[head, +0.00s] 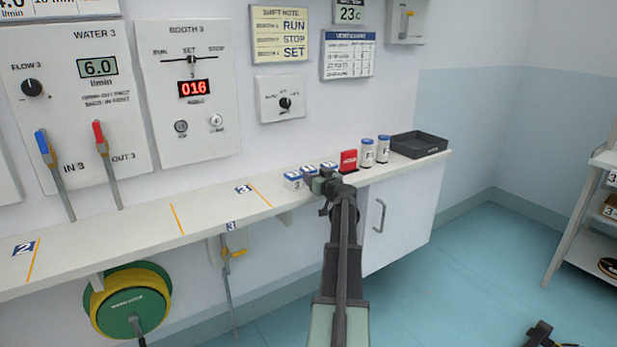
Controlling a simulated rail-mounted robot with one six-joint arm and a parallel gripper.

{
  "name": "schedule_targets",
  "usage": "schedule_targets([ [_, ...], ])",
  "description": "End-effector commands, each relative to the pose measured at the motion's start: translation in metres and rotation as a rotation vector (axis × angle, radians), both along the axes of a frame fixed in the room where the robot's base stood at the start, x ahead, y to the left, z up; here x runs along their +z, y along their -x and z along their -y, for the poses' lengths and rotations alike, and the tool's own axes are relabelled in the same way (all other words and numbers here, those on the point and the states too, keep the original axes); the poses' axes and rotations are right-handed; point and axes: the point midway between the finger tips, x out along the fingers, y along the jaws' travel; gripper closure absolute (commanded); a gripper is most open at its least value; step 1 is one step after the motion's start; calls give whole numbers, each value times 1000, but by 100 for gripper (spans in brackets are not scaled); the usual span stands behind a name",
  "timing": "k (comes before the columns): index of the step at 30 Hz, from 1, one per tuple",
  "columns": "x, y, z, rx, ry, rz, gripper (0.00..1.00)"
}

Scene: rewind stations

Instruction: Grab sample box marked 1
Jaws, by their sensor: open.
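A short row of small white sample boxes with blue tops stands on the shelf in the head view. The leftmost box (293,182) shows a 3 on its front. The fronts of the other boxes, one with its top showing at the middle (308,169) and one at the right (329,165), are mostly hidden behind my gripper. I cannot read a 1 on any box. My gripper (316,181) is in front of the row, close to the middle box; I cannot tell whether it touches. It is open and seems to hold nothing.
A cabinet (400,225) is below.

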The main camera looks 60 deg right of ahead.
Motion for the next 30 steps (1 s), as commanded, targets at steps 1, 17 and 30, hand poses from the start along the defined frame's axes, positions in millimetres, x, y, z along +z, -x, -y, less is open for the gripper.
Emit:
schedule_targets([
  [1,-2,-10,7,1,0,0,40],
  [17,-1,-31,16,0,0,0,68],
  [30,1,-6,2,-3,0,0,72],
])
